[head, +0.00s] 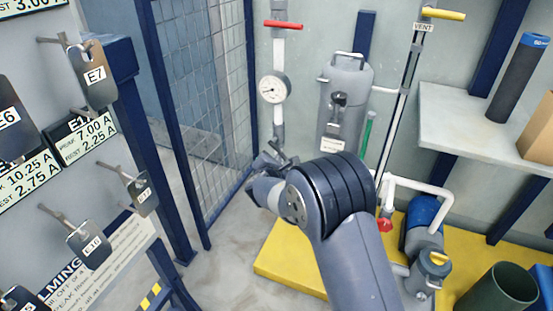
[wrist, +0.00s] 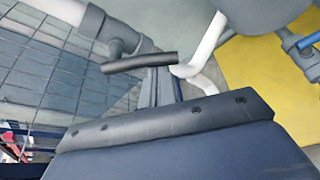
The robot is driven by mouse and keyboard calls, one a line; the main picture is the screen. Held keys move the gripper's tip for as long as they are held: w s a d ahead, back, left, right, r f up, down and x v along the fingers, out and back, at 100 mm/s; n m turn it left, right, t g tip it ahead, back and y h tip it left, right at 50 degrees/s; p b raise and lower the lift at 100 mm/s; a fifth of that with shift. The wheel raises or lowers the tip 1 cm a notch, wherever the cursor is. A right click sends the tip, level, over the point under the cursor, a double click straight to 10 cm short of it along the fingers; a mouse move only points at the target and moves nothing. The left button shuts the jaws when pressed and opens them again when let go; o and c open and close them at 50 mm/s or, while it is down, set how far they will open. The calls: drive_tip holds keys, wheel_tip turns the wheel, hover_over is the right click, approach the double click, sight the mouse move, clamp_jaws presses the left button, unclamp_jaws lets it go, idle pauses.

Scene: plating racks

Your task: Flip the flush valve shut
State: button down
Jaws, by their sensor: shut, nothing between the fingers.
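A valve with a dark grey lever (wrist: 140,62) sits on a grey pipe fitting in the wrist view. The lever lies across the picture, tilted slightly up to the right. I read no label on it, so I cannot confirm that it is the flush valve. In the head view a dark lever shape (head: 275,151) shows below the round gauge, partly hidden by my arm. My gripper (head: 262,187) is close below it, shut and empty, mostly hidden behind my wrist.
A red-handled valve (head: 283,25) and the gauge (head: 273,87) are on the pipe above. A grey tank (head: 345,80) stands to the right. A mesh fence (head: 205,90) is at left, and a tag rack (head: 75,190) nearer. A yellow platform (head: 290,255) lies below.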

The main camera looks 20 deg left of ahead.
sight(281, 155)
drive_tip(key=shift+d+r+n+p, duration=0.1)
drive_tip(key=shift+r+n+p, duration=0.2)
drive_tip(key=shift+p, duration=0.25)
drive_tip(key=n+p, duration=0.1)
drive_tip(key=p, duration=0.1)
drive_tip(key=r+h+p, duration=0.1)
drive_tip(key=p, duration=0.1)
drive_tip(key=shift+d+r+n+h+p, duration=0.1)
drive_tip(key=shift+d+n+h+p, duration=0.2)
drive_tip(key=shift+d+n+p, duration=0.1)
drive_tip(key=shift+d+r+n+g+h+p, duration=0.2)
drive_tip(key=shift+d+n+g+h+p, duration=0.15)
drive_tip(key=shift+n+p, duration=0.5)
drive_tip(key=shift+r, duration=0.15)
drive_tip(key=shift+s+a, duration=0.1)
